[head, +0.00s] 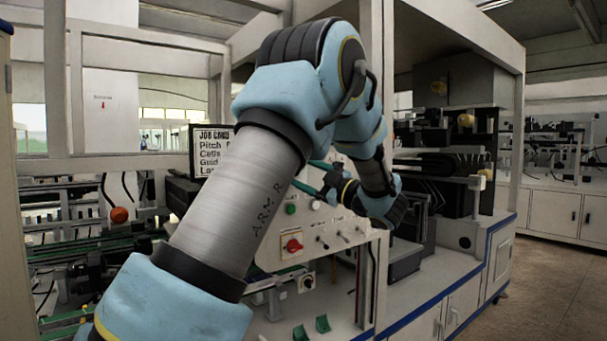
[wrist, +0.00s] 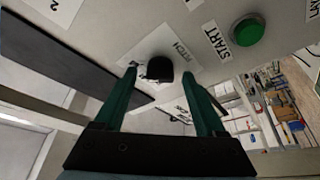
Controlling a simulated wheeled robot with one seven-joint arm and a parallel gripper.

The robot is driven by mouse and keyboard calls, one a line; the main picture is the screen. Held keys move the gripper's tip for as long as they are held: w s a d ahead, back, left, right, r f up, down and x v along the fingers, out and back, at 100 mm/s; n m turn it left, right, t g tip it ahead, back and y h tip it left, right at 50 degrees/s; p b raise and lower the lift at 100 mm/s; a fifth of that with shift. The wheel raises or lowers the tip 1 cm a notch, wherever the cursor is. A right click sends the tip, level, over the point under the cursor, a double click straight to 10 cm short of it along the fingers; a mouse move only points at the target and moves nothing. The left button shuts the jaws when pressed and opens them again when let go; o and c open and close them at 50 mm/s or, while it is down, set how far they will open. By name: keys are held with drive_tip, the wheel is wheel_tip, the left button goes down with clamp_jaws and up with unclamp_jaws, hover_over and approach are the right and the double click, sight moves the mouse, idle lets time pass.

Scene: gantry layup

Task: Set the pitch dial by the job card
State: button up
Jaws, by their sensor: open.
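The pitch dial (wrist: 159,69) is a black knob on a white plate labelled PITCH in the wrist view. My gripper (wrist: 160,84) is open, its two green fingers pointing at the panel with the dial between or just beyond their tips. I cannot tell whether they touch it. In the head view my gripper (head: 322,170) is at the panel and I cannot make out the dial there. The job card (head: 207,163) stands behind my arm. Its lines start "Pitch", "Cells" and "Guid"; my arm hides the values.
In the wrist view a green START button (wrist: 249,32) sits right of the dial. Frame posts stand close around my arm. Open floor lies at the right.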

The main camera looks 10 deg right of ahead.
drive_tip(key=b+v, duration=0.3)
drive_tip(key=v, duration=0.7)
drive_tip(key=shift+s+d+b, duration=0.3)
drive_tip(key=shift+b, duration=0.05)
drive_tip(key=shift+f, duration=0.1)
